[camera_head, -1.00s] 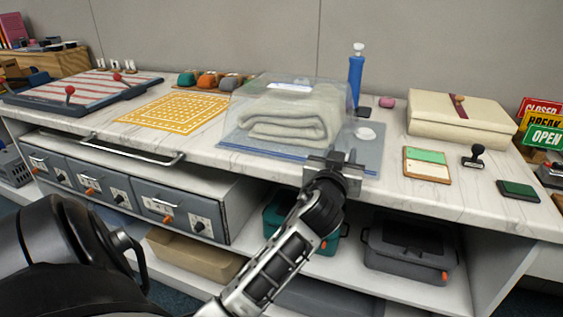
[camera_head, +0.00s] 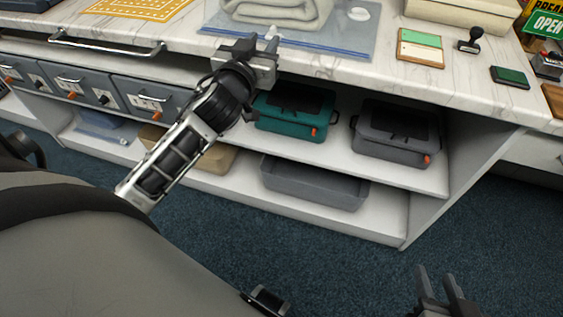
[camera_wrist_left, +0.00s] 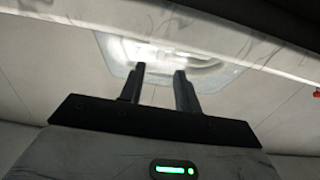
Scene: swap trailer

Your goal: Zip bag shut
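In the left wrist view a pale, shiny, see-through shape (camera_wrist_left: 180,57), probably the bag, lies beyond the fingers. My left gripper (camera_head: 254,44) is at the counter's front edge, just before the mat; its fingers are apart and empty. My right gripper (camera_head: 440,276) is low over the floor at lower right, fingers apart and empty.
A white round piece (camera_head: 358,14) lies on the mat's right. A green-and-cream card (camera_head: 420,47), a stamp (camera_head: 471,40) and an ink pad (camera_head: 510,77) are further right. Below are drawers (camera_head: 85,85), a teal case (camera_head: 293,112) and a grey case (camera_head: 395,138) on a shelf.

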